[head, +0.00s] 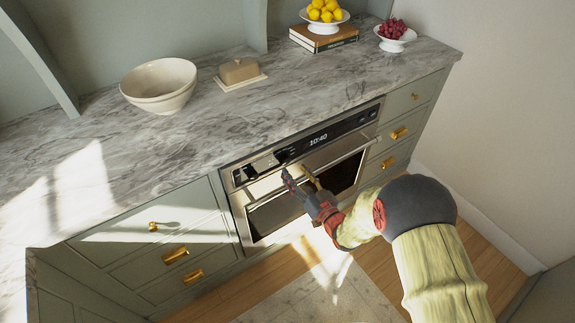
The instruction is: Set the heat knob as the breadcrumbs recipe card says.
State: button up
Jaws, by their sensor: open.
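The built-in oven (262,222) sits in the cabinet front under the counter. Its dark control panel (345,127) has a lit display (318,139) that seems to read 10:40. Small dark round shapes at the panel's right end may be controls; I cannot tell whether one is the heat knob or how it is set. No recipe card can be made out. My gripper (299,177) is open, in front of the oven door just below the panel. It hides part of the door and handle; I cannot tell whether it touches them.
On the marble counter (200,130) stand a cream bowl (158,101), a covered butter dish (239,74), books (324,43) under a stand of lemons (325,22), and a bowl of red fruit (393,40). Brass-handled drawers (175,237) flank the oven. A rug (330,300) lies below.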

aim_at(287, 162)
jog(key=shift+b+x, duration=0.85)
jog(key=shift+x, duration=1.9)
jog(key=c, duration=0.3)
jog(key=c, duration=0.8)
jog(key=shift+c, duration=0.3)
